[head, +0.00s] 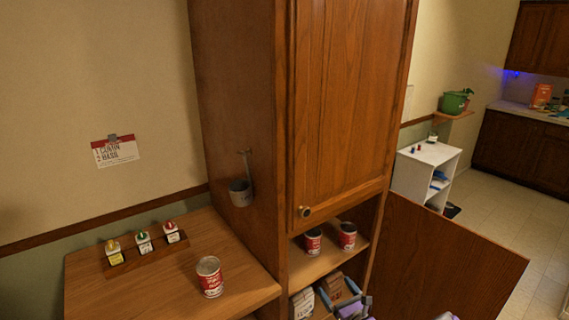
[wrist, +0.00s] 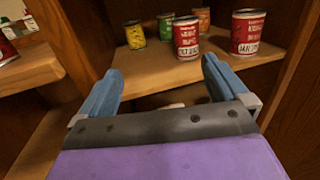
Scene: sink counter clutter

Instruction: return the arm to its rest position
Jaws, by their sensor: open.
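My gripper (head: 338,292) shows at the bottom of the head view, in front of the lower opening of the tall wooden cabinet (head: 240,100). In the wrist view my gripper (wrist: 160,78) has its two blue fingers spread wide apart. No object is held between them. Ahead of the fingers is a wooden shelf (wrist: 150,82) with cans on it. My arm's rest position is not marked in either view.
Red cans (head: 313,242) (head: 347,236) stand on the cabinet shelf. The open lower door (head: 440,262) juts out at the right. A red can (head: 209,277) and three small bottles (head: 143,242) stand on the left counter (head: 160,290). A metal cup (head: 241,192) hangs on the cabinet side.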

